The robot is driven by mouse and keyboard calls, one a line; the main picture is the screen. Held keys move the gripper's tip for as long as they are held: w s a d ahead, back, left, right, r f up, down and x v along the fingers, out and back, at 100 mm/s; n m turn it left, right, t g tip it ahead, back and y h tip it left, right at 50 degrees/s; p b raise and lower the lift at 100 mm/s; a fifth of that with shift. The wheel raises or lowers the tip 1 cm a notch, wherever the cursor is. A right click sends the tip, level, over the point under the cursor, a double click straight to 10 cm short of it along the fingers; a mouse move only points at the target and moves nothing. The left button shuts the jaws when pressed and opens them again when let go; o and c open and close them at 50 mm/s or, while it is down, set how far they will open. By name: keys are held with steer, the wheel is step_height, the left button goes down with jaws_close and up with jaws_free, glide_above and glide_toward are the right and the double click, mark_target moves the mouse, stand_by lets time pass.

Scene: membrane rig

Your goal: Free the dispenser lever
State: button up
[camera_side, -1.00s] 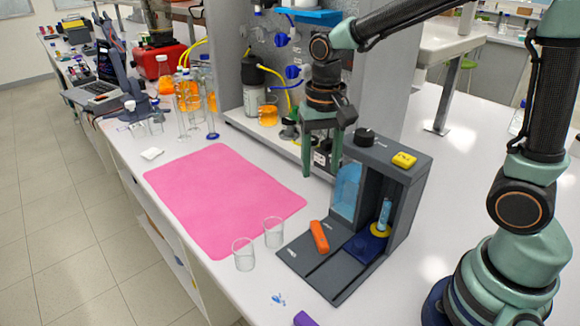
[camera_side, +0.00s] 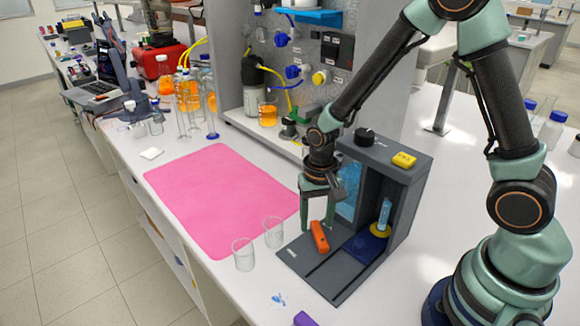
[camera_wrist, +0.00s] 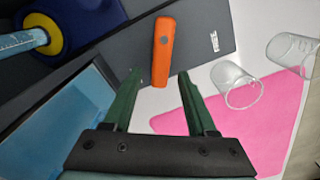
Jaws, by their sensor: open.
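A dark grey dispenser (camera_side: 415,185) stands on the bench with a flat base toward the front. An orange bar (camera_side: 319,237) lies on the left part of its base; it also shows in the wrist view (camera_wrist: 163,48). I cannot tell whether this bar is the lever or a loose piece. My gripper (camera_side: 317,226) is open, pointing down just above and behind the bar. In the wrist view my gripper's green fingers (camera_wrist: 159,76) are spread either side of the bar's near end, with nothing visibly held. A blue-filled tube (camera_side: 385,213) stands in a yellow ring inside the dispenser.
Two empty glass beakers (camera_side: 243,254) (camera_side: 273,232) stand left of the dispenser, beside a pink mat (camera_side: 215,195). A black knob (camera_side: 364,137) and a yellow block (camera_side: 404,160) are on the dispenser's top. A clear blue panel (camera_side: 349,188) stands close behind my gripper. The mat is clear.

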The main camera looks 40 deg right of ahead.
steer(key=shift+f, duration=0.5)
jaws_close()
